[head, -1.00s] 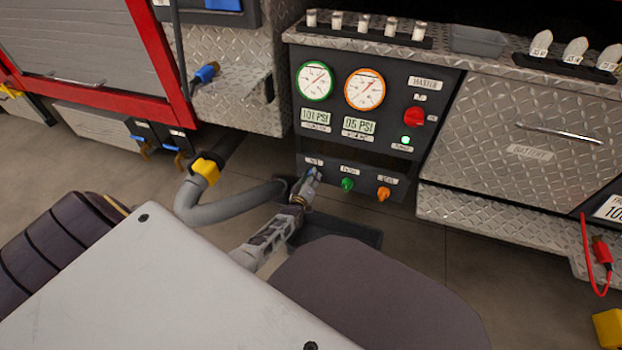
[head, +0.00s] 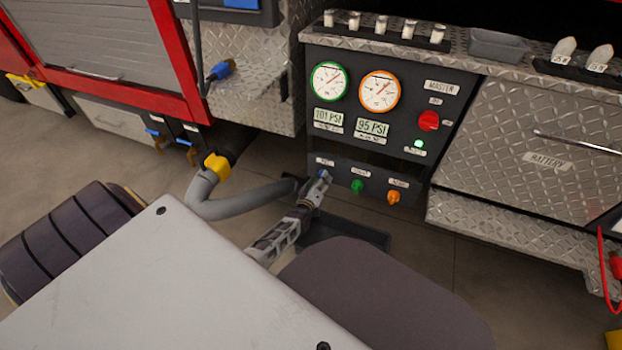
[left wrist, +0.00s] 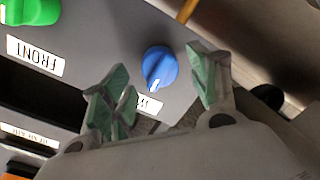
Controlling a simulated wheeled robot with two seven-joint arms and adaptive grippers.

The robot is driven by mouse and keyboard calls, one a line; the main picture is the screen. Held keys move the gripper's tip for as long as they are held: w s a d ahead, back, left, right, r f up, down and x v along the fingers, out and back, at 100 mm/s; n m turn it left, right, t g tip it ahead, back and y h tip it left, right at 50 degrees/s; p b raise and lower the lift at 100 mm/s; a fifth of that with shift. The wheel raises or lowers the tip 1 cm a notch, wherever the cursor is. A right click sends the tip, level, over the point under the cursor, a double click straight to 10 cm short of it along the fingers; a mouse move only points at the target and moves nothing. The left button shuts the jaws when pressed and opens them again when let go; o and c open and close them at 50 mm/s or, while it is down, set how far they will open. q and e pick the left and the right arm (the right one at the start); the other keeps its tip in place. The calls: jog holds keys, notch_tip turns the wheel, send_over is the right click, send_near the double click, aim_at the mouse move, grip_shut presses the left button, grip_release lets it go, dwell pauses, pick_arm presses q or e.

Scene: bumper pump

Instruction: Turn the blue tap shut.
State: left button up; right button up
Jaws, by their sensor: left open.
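The blue tap (left wrist: 159,67) is a round knob with a white pointer line on the dark panel. In the left wrist view it sits just beyond the fingertips of my left gripper (left wrist: 160,85), between them and apart from both. The gripper is open and empty, with green finger pads. In the head view my left gripper (head: 318,188) is at the lower left of the pump panel and covers most of the blue tap (head: 324,174). My right gripper is not in view.
A green tap (head: 357,186) and an orange tap (head: 393,198) sit to the right of the blue one. Above are two gauges and a red master switch (head: 429,121). A grey hose (head: 240,205) and a dark tray (head: 350,232) lie near my left arm.

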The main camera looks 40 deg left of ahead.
pick_arm(q)
jog(key=v, duration=1)
dwell(0.4)
jog(key=shift+d+r, duration=0.1)
dwell(0.6)
jog(key=s+d+r+m+g+h, duration=0.2)
jog(key=d+m+g+h, duration=0.15)
jog(key=d, duration=0.25)
jog(key=s+d+r+m+g+h, duration=0.2)
jog(key=d+m+g, duration=0.1)
jog(key=d+m, duration=0.3)
jog(key=s+d+r+m+g, duration=0.1)
jog(key=s+r+m+g, duration=0.1)
jog(key=s+r, duration=0.3)
jog(key=s+d+r+m+g+y+p, duration=0.1)
jog(key=s+r+g, duration=0.3)
jog(key=s, duration=0.8)
jog(key=shift+s+d+r+m, duration=0.2)
jog(key=shift+d+r+m, duration=0.2)
jog(key=shift+d+m, duration=0.3)
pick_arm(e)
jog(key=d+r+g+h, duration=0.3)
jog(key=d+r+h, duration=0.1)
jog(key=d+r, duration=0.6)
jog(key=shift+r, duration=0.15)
